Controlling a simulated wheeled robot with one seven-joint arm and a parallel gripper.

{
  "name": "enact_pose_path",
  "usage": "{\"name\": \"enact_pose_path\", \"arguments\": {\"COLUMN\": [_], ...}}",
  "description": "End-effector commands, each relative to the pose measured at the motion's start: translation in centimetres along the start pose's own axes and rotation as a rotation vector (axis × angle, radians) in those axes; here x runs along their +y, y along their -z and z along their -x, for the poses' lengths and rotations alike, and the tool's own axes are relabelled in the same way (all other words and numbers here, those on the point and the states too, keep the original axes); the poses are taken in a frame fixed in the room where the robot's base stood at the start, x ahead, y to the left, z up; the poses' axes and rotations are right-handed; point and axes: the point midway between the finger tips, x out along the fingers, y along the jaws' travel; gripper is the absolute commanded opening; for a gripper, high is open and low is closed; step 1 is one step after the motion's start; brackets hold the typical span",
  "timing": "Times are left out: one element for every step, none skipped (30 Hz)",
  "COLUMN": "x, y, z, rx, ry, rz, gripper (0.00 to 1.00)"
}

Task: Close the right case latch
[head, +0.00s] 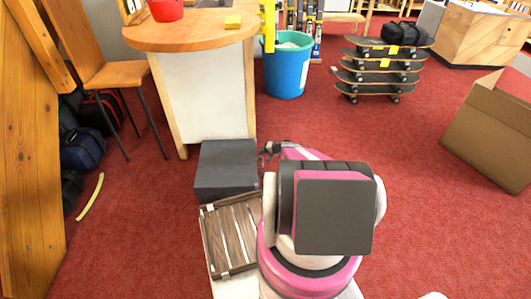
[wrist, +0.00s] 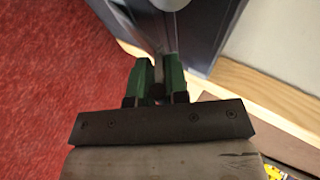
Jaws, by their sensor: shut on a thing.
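A dark grey case (head: 226,170) stands in front of the bench, just left of my arm. In the wrist view its blue-grey side (wrist: 206,30) fills the top, with a round metal fitting at the upper edge. My gripper (head: 268,149) is at the case's right side, partly hidden by my arm. In the wrist view its green fingers (wrist: 158,72) are closed on a thin grey piece at the case's edge, which looks like the right latch (wrist: 157,68). The fingers hide most of that piece, so its exact position is unclear.
A slatted wooden crate (head: 230,236) sits in front of the case. A rounded bench (head: 190,38) stands behind it. A blue bin (head: 287,72), stacked skateboards (head: 378,78) and a cardboard box (head: 490,132) stand farther off.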

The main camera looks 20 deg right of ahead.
Motion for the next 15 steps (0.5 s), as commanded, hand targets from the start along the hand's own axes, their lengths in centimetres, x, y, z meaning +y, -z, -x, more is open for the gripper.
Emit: {"name": "enact_pose_path", "arguments": {"x": [-0.64,-0.73,-0.83,-0.89,-0.95,-1.00,-1.03,-1.06,-1.08,-1.09,-1.09,-1.10,-1.10,-1.09,-1.09], "y": [-0.23,-0.25,-0.28,-0.29,-0.30,-0.31,-0.32,-0.33,-0.33,-0.34,-0.35,-0.35,-0.35,-0.35,-0.36], "z": [-0.29,-0.34,-0.40,-0.44,-0.48,-0.53,-0.56,-0.58,-0.61,-0.63,-0.64,-0.66,-0.67,-0.68,-0.69], "rx": [-0.006,-0.006,-0.006,-0.006,-0.006,-0.006,-0.006,-0.006,-0.006,-0.006,-0.006,-0.006,-0.007,-0.007,-0.007], "ry": [0.013,0.014,0.014,0.015,0.015,0.015,0.015,0.015,0.015,0.015,0.015,0.015,0.015,0.015,0.015], "rz": [-0.007,-0.007,-0.008,-0.008,-0.008,-0.008,-0.008,-0.008,-0.008,-0.009,-0.009,-0.009,-0.009,-0.009,-0.009], "gripper": [0.00,0.00,0.00,0.00,0.00,0.00,0.00,0.00,0.00,0.00,0.00,0.00,0.00,0.00,0.00]}}
